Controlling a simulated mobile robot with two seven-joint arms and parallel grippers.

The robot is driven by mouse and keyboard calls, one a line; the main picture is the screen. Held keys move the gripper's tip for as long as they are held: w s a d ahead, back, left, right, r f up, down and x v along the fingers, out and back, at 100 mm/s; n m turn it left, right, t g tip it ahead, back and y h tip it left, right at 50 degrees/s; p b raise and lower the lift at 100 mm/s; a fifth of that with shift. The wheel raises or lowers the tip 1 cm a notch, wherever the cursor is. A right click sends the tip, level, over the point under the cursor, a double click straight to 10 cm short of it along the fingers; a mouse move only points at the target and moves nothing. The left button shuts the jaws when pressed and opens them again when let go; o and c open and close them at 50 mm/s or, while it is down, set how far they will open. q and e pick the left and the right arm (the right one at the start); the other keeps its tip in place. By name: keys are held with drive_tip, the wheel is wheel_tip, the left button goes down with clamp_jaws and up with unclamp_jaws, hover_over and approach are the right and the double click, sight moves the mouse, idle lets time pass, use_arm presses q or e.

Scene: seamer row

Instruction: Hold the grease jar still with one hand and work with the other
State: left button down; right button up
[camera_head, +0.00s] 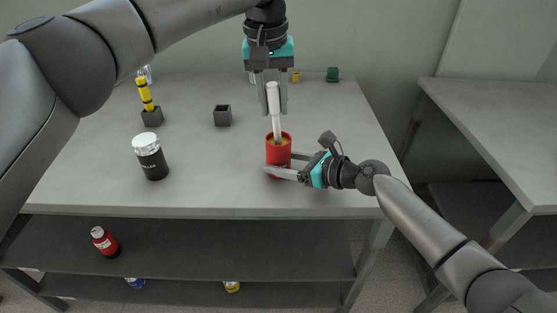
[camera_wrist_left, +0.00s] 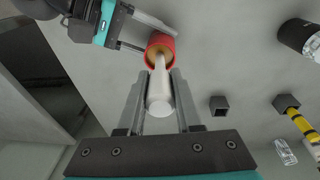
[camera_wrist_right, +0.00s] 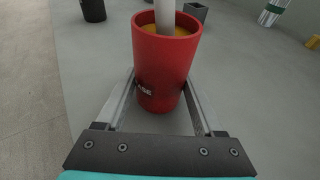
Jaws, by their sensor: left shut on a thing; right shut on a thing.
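The red grease jar (camera_head: 279,151) stands upright on the grey table, open at the top with yellow-brown grease inside. My right gripper (camera_head: 278,170) is shut on the jar from the right side; the right wrist view shows its fingers on both sides of the red wall (camera_wrist_right: 165,75). My left gripper (camera_head: 274,98) is above the jar, shut on a white rod-like tool (camera_head: 273,100). The tool points down and its lower end is inside the jar's mouth, as the left wrist view (camera_wrist_left: 160,90) also shows. The tip is hidden in the jar.
A small dark square holder (camera_head: 222,116) is empty; another holder (camera_head: 152,117) bears a yellow-and-black tool (camera_head: 144,93). A green item (camera_head: 333,75) is at the back. A red bottle (camera_head: 105,242) is on the shelf below.

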use_arm(q)
drive_tip(key=shift+r, duration=4.25)
use_arm(e)
drive_tip(key=o, duration=1)
drive_tip(key=shift+d, duration=0.1)
drive_tip(key=v, duration=1)
drive_tip(key=shift+s+d+r, duration=0.1)
drive_tip(key=shift+s, duration=0.1)
drive_tip(key=shift+v, duration=0.75)
